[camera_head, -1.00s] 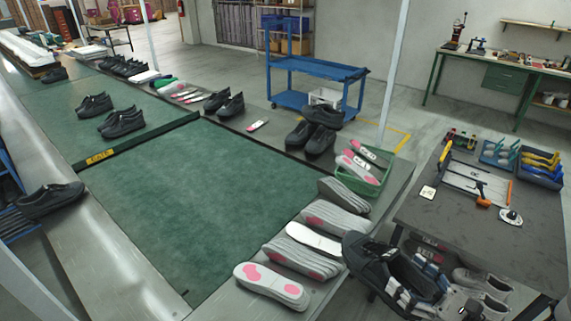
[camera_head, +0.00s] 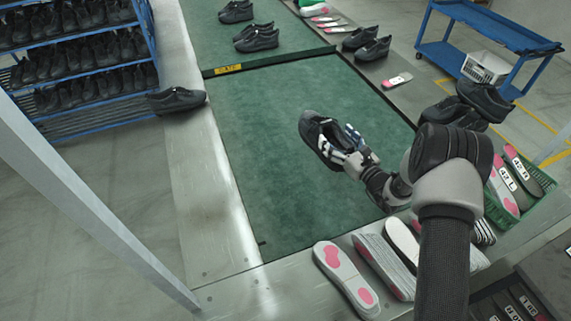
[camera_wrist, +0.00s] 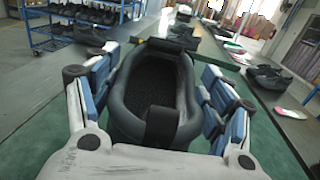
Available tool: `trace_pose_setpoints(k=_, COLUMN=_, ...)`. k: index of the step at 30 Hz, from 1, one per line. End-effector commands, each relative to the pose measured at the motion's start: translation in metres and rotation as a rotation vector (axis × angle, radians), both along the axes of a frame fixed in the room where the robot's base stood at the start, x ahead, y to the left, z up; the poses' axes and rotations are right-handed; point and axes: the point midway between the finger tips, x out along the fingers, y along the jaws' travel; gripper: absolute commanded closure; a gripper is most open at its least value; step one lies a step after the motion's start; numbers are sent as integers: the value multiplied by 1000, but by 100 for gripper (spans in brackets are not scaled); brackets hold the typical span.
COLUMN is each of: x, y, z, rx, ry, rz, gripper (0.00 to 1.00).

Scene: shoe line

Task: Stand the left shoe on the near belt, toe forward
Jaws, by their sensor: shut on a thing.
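A black low shoe (camera_head: 313,132) is held over the near belt (camera_head: 275,195), a green surface this side of the gate. My gripper (camera_head: 345,148) is shut on it, with blue-padded fingers along both sides. In the wrist view the shoe (camera_wrist: 152,88) lies between the fingers, its opening facing the camera. Its narrow far end seems to point away from my wrist, toward the gate. The sole is hidden, and I cannot tell whether it touches the belt.
The yellow-marked gate bar (camera_head: 228,69) crosses the belt, with a pair of shoes (camera_head: 256,38) beyond it. A single shoe (camera_head: 176,100) rests on the left rail. Pale insoles (camera_head: 345,278), a green basket (camera_head: 537,205) and a black pair (camera_head: 484,100) line the right side. The belt around the held shoe is clear.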

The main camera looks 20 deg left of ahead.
Motion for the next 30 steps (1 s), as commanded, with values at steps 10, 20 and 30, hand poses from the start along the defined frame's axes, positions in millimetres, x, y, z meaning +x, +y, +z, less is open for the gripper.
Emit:
trace_pose_setpoints(k=10, x=40, y=158, z=17, rx=3, ry=-4, rz=-74, gripper=82)
trace_pose_setpoints(k=20, x=40, y=179, z=-25, rx=-1, ry=1, rz=-89, gripper=82)
trace_pose_setpoints(k=30, x=40, y=179, z=-112, rx=0, ry=-3, rz=-88, gripper=82)
